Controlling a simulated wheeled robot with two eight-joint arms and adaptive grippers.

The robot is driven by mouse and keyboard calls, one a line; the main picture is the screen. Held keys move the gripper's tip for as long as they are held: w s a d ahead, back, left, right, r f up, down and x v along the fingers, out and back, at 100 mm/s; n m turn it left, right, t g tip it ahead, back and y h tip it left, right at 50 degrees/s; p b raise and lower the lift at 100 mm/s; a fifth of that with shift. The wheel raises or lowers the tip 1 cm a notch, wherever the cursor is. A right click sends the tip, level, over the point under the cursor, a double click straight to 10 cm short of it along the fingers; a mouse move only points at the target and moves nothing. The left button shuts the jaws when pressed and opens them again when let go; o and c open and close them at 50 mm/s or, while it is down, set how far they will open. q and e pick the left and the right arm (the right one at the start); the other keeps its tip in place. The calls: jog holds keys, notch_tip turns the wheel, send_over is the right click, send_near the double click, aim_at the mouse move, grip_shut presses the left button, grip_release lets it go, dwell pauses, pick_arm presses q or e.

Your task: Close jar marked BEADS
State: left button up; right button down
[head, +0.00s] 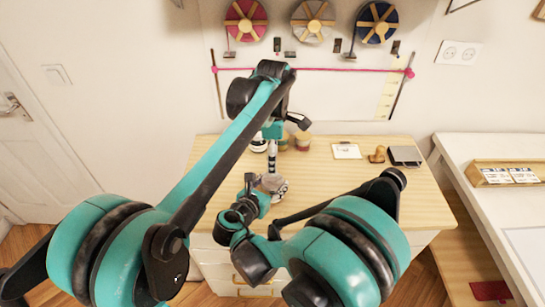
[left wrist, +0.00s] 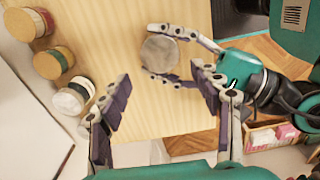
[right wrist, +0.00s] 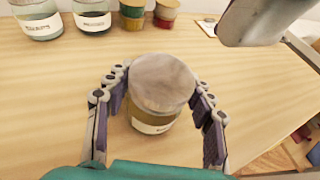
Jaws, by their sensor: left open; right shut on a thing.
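A glass jar (right wrist: 155,115) with a mottled grey round top and a white label stands on the wooden table. The label's words cannot be read, and I cannot tell whether the top is a lid or an open mouth. My right gripper (right wrist: 158,110) is shut around the jar's sides. In the left wrist view its fingers curve around the jar (left wrist: 160,54); in the head view the jar (head: 272,184) is partly hidden. My left gripper (left wrist: 165,100) is open and empty over the table, its fingers apart and offset from the jar.
On the wooden table (head: 330,180), several jars stand behind the held jar, including a white-labelled one (right wrist: 92,20) and a small red one (right wrist: 166,12). A clipboard (head: 346,150), a wooden stamp (head: 378,154) and a dark notebook (head: 405,156) lie at the back right. Bare wood surrounds the held jar.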

aim_at(273, 179)
dwell(0.4)
pick_arm(q)
jog(key=shift+f, duration=4)
jog(key=c, duration=1)
jog(key=m, duration=0.9)
